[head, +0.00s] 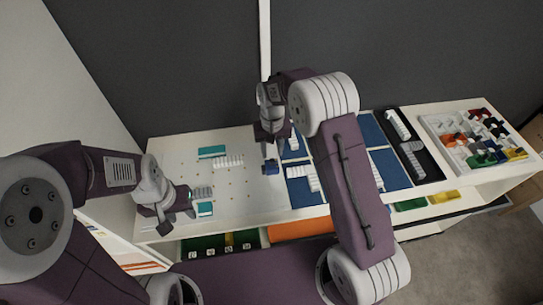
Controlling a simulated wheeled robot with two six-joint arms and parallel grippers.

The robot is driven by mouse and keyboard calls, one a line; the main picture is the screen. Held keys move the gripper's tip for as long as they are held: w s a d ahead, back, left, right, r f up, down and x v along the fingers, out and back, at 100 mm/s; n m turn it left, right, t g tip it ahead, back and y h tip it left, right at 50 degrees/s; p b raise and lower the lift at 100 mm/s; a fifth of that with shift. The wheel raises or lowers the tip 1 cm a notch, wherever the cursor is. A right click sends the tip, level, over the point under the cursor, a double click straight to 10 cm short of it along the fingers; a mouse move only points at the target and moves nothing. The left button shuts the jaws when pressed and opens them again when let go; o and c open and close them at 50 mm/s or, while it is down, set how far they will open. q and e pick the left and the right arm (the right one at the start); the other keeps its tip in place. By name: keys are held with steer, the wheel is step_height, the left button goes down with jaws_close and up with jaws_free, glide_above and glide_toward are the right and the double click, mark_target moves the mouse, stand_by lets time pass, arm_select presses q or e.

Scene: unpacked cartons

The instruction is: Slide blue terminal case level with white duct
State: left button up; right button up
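A small blue block, which looks like the blue terminal case (271,169), is on the white perforated board, right of its middle. My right gripper (270,155) points down directly over it, fingertips at or just above its top. I cannot tell whether they touch or grip it. A white ribbed piece, which looks like the white duct (229,161), lies on the board to the left of the blue case, slightly farther back. My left gripper (178,221) is at the board's front left edge with its fingers apart, seemingly empty, close to a teal-and-grey part.
Teal blocks (212,151) and (205,209) sit on the board (235,200). Blue panels (304,192) with white ribbed pieces lie to the right, partly hidden by my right arm. Farther right are a black tray (427,165) and a white bin (432,128) of coloured parts.

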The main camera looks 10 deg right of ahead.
mark_target(272, 160)
step_height(272, 160, down, 4)
steer(key=shift+f+p, duration=0.1)
steer(key=shift+p, duration=0.3)
steer(key=shift+f, duration=0.25)
steer(key=shift+c, duration=0.4)
jaws_close()
steer(key=shift+w, duration=0.15)
stand_by(0.4)
